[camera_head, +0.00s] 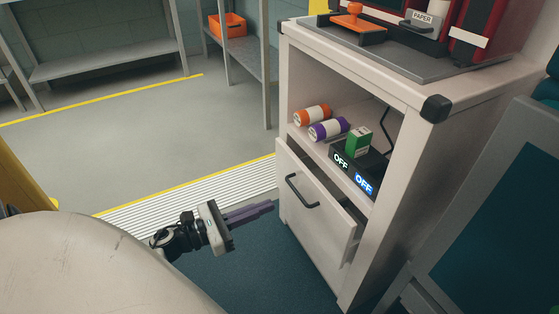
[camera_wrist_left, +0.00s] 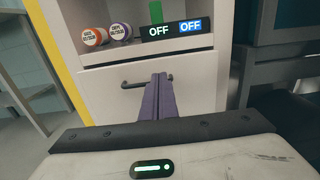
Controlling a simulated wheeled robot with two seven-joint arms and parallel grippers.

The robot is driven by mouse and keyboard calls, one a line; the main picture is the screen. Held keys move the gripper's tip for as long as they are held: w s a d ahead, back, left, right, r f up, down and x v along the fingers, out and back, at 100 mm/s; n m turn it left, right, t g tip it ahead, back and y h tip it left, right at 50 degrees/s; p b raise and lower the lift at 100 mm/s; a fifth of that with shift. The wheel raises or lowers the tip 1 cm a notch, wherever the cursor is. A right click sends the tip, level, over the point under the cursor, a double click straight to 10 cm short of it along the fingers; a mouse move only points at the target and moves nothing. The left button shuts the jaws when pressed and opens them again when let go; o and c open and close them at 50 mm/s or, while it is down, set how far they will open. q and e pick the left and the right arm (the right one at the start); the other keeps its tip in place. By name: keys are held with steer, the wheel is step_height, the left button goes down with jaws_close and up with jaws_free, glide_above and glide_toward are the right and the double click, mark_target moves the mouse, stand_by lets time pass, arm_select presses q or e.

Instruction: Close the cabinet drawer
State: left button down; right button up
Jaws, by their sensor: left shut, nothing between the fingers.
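The cabinet drawer (camera_head: 325,228) is partly open, its pale front standing out from the white cabinet (camera_head: 368,75). A dark bar handle (camera_head: 300,190) is on the front; it also shows in the left wrist view (camera_wrist_left: 130,85). My left gripper (camera_head: 270,207) has its purple fingers shut together with nothing between them. It is in front of the drawer, at the left of the handle in the head view, and appears apart from the front. In the left wrist view the fingers (camera_wrist_left: 158,82) point at the drawer front (camera_wrist_left: 195,88) and overlap the handle's right end. My right gripper is not in view.
The open shelf above the drawer holds an orange can (camera_head: 312,115), a purple can (camera_head: 328,129), a green box (camera_head: 358,142) and dark OFF units (camera_head: 345,165). A dark panel (camera_head: 490,210) stands close at the right. The floor at the left is clear.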

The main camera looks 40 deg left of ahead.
arm_select(q)
steer(key=b, duration=0.1)
glide_toward(316, 186)
steer(key=x, duration=0.5)
steer(key=shift+w+d, duration=0.35)
steer(key=shift+w, duration=0.3)
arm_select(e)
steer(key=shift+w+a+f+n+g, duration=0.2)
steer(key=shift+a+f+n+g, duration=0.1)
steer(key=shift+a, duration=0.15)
